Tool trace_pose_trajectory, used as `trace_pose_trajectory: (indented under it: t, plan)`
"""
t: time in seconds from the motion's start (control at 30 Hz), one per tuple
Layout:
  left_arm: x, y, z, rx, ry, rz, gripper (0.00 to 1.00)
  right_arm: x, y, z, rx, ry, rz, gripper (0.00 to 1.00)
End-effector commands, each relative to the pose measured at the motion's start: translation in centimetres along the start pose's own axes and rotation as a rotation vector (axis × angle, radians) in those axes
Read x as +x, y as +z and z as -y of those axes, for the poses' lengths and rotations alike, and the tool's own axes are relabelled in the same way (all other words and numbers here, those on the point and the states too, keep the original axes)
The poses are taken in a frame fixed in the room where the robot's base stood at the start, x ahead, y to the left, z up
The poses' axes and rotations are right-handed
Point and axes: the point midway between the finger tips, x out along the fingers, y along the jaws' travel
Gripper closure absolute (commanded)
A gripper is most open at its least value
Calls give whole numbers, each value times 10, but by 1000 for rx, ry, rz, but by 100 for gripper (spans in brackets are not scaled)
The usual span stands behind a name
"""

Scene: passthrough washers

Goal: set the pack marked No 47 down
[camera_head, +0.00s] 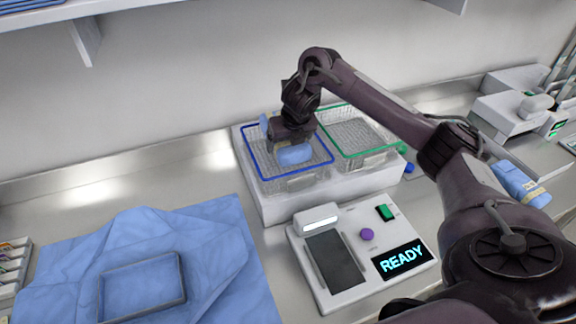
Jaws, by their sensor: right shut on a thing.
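My right gripper (287,140) reaches down over the blue-rimmed wire basket (251,157) at the back middle. It is shut on a light blue wrapped pack (294,155), which shows on both sides of the jaws. The pack is at or within the basket's rim; I cannot tell if it touches the basket floor. No number can be read on it. My left gripper is not in view.
A green-rimmed basket (389,151) stands to the right on the same white base (275,208). In front is a device (345,290) showing READY. A blue taped pack (520,183) lies far right. A blue cloth with a grey tray (182,289) covers the left front.

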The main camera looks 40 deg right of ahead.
Motion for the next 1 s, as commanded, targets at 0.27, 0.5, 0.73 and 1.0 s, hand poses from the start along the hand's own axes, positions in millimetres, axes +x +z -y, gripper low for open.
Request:
trace_pose_trajectory:
  t: [0.27, 0.5, 0.73, 1.0]
  plan:
    - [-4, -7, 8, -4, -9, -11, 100, 22, -9, 1, 2, -1, 1, 55]
    - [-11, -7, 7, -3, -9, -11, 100, 52, -21, 0, 3, 0, 2, 55]
    - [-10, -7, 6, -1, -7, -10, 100, 56, -22, 0, 2, 1, 6, 55]
    - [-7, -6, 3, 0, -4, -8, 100, 59, -24, 0, 1, 0, 2, 9]
